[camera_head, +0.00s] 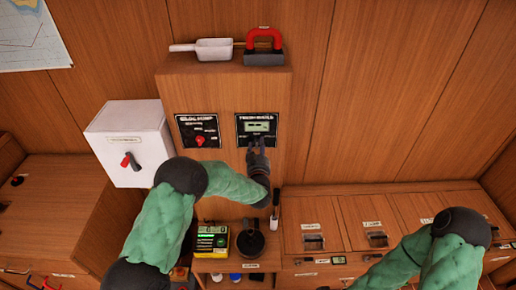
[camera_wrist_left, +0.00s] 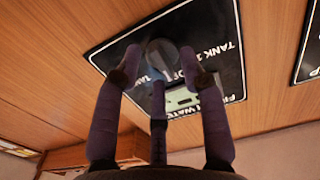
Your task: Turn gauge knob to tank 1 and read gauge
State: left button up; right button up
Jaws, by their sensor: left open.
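The gauge panel (camera_head: 242,119) is a black plate on the wooden column, with a pale green display (camera_head: 257,127); I cannot read a value on it. In the left wrist view the panel (camera_wrist_left: 226,25) appears upside down, with "TANK 1" lettering and a dark round gauge knob (camera_wrist_left: 162,50). My left gripper (camera_head: 257,143) is in front of the panel's lower part. Its fingers (camera_wrist_left: 160,68) are open, spread on both sides of the knob; I cannot tell whether they touch it. The knob's pointer is not clear. The right arm shows at lower right, its gripper out of frame.
A second black panel with a red knob (camera_head: 200,141) is to the left. A white box with a red-handled switch (camera_head: 128,160) is further left. A scoop (camera_head: 213,49) and a red-handled block (camera_head: 264,57) sit on top. A yellow-green device (camera_head: 212,240) stands below.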

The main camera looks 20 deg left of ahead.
pick_arm(q)
grip_shut()
jog(key=n+b, duration=0.6)
jog(key=shift+a+f, duration=0.1)
jog(key=shift+n+b, duration=1.5)
jog(key=shift+b, duration=0.2)
grip_release()
jog(key=shift+a+r, duration=0.1)
jog(key=shift+r, duration=0.1)
